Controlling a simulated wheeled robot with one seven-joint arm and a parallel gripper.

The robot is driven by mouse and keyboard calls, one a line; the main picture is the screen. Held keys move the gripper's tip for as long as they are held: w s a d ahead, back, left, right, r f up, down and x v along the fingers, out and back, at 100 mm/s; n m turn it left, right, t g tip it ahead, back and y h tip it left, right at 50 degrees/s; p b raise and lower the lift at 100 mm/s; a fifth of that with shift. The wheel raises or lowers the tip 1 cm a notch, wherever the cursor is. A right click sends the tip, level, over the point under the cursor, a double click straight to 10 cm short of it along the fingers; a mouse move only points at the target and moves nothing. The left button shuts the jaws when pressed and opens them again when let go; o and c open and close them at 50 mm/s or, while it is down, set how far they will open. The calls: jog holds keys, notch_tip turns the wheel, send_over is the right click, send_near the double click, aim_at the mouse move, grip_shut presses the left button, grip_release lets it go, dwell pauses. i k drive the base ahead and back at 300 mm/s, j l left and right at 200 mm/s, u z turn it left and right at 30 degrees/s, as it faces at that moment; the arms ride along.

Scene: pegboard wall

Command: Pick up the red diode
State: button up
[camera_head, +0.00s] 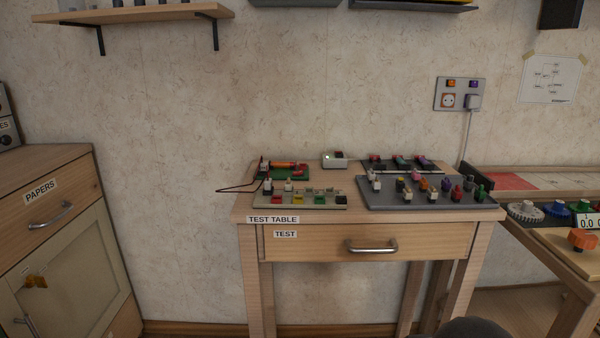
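A small red piece (457,194), which looks like the red diode, stands at the right part of a grey board (385,206) on the test table (300,217). It is small in the picture, so its exact shape is unclear. Purple, orange, white, dark, pink and green pieces stand around it on the same board, with a green piece (480,193) to its right and a purple one (469,183) just behind. My gripper is not in view. A dark rounded shape at the bottom edge is too cut off to identify.
A pale board (330,203) with coloured blocks and a green board (292,178) sit at the table's left. A dark rack (400,166) stands behind the grey board. A cabinet (60,240) stands left, another table (560,240) right. The floor between cabinet and test table is clear.

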aim_at(456, 194)
jog(key=i+j, duration=0.55)
jog(key=i, duration=0.25)
jog(key=l+z, duration=0.2)
jog(key=z, duration=0.15)
jog(key=i+l+z, duration=0.1)
jog(key=z, duration=0.25)
jog(key=l+z, duration=0.35)
jog(key=u, duration=0.4)
jog(key=j+u, duration=0.15)
jog(key=u, duration=0.6)
jog(key=j+u, duration=0.15)
jog(key=u, duration=0.2)
jog(key=z, duration=0.5)
jog(key=k+z, duration=0.15)
jog(key=z, duration=0.85)
jog(key=k+l, duration=0.05)
